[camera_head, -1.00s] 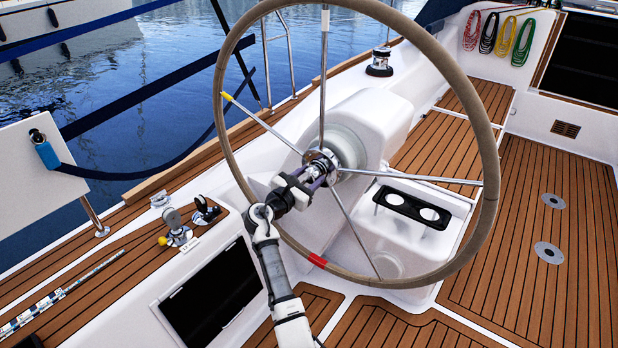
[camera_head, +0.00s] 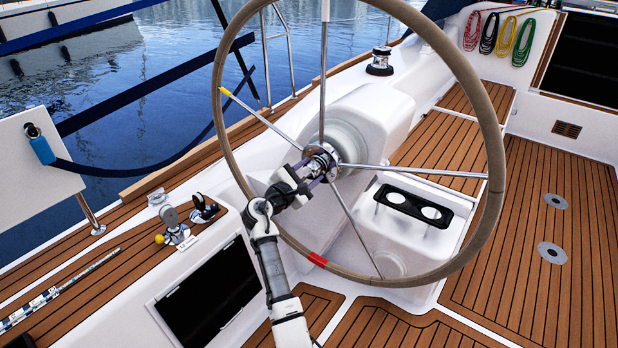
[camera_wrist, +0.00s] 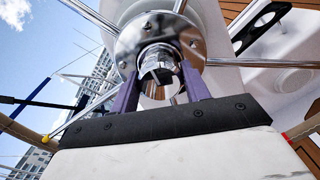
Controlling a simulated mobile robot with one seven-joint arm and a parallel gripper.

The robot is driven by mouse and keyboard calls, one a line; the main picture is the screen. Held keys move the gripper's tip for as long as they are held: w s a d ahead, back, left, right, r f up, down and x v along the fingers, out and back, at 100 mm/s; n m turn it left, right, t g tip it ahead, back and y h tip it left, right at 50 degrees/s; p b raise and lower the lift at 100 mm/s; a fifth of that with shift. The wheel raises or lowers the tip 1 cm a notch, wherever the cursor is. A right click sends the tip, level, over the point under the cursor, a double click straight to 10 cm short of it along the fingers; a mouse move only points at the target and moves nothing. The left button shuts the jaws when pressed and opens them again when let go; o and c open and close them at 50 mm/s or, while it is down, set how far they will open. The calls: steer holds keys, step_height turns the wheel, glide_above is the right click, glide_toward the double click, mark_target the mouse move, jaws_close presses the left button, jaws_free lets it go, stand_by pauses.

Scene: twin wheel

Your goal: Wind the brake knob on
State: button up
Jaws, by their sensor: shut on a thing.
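The brake knob (camera_wrist: 157,66), a chromed and dark knob, sits at the hub (camera_head: 322,158) in the centre of the steering wheel (camera_head: 493,150). In the wrist view, the two purple fingers of my gripper (camera_wrist: 159,84) reach up on either side of the knob, and the gripper is shut on it. In the head view, my gripper (camera_head: 315,178) comes to the hub from the lower left, and its fingers and dark body partly hide the knob. The wheel's rim has a red band at the bottom and a yellow mark on a left spoke.
Steel spokes (camera_head: 430,172) radiate around my gripper, and the rim passes close to my arm. A white pedestal (camera_head: 385,120) stands behind the hub. A winch (camera_head: 380,62) and a black cup holder (camera_head: 413,207) lie beyond. Open teak deck (camera_head: 560,200) lies right.

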steer(key=m+b, duration=0.2)
steer(key=m, duration=0.1)
steer(key=shift+f+m, duration=0.25)
steer(key=shift+m, duration=0.05)
steer(key=m+b, duration=0.3)
steer(key=shift+m, duration=0.3)
steer(key=m+b, duration=0.3)
steer(key=shift+f+m, duration=0.1)
steer(key=shift+m, duration=0.3)
steer(key=m+b, duration=0.9)
steer(key=shift+m, duration=0.4)
steer(key=m+b, duration=0.3)
steer(key=m, duration=0.1)
steer(key=shift+m+b, duration=0.55)
steer(key=shift+m, duration=0.45)
steer(key=shift+r, duration=0.2)
